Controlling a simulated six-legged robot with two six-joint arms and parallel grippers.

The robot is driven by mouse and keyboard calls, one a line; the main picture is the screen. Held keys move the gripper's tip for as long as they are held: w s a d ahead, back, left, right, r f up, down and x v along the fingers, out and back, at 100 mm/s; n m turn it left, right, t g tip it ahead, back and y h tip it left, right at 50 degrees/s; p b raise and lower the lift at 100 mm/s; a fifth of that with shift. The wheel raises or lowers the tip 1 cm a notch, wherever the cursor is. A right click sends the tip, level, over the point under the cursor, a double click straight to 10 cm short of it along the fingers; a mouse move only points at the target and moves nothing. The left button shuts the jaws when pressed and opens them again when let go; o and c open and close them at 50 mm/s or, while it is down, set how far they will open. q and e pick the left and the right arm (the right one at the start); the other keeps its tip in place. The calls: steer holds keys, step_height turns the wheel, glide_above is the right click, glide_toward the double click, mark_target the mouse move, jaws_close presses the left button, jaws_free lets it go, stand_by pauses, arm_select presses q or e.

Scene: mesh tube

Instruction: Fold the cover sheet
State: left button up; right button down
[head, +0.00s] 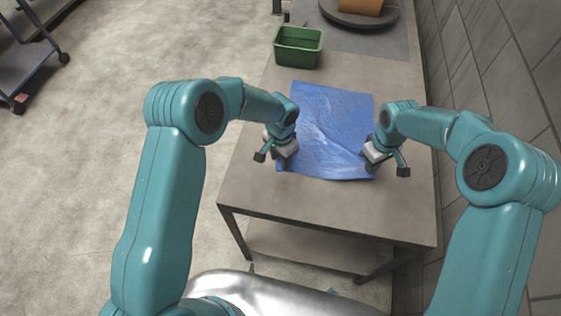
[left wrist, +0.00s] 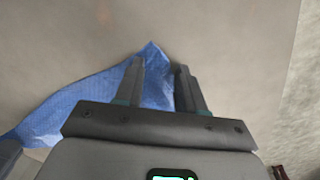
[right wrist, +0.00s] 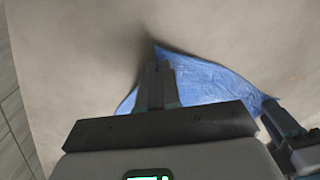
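The blue cover sheet (head: 332,125) lies spread on the grey table, with wrinkles across its middle. My left gripper (head: 281,166) is at the sheet's near left corner. In the left wrist view its fingers (left wrist: 160,75) are apart, and a pointed corner of the sheet (left wrist: 154,62) shows between them. My right gripper (head: 368,167) is at the near right corner. In the right wrist view its fingers (right wrist: 157,75) are together on the sheet's corner (right wrist: 205,82), and the sheet spreads out behind them. The fingertips are mostly hidden in the head view.
A green bin (head: 298,47) stands on the table (head: 310,205) beyond the sheet. A dark round turntable (head: 360,15) with an orange-brown object is at the far end. A tiled wall (head: 490,60) runs along the right. The table's near strip is clear.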

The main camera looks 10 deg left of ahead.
arm_select(q)
steer(key=shift+s+f, duration=0.1)
jaws_close()
step_height(320, 180, up, 5)
steer(key=shift+r, duration=0.1)
stand_by(0.3)
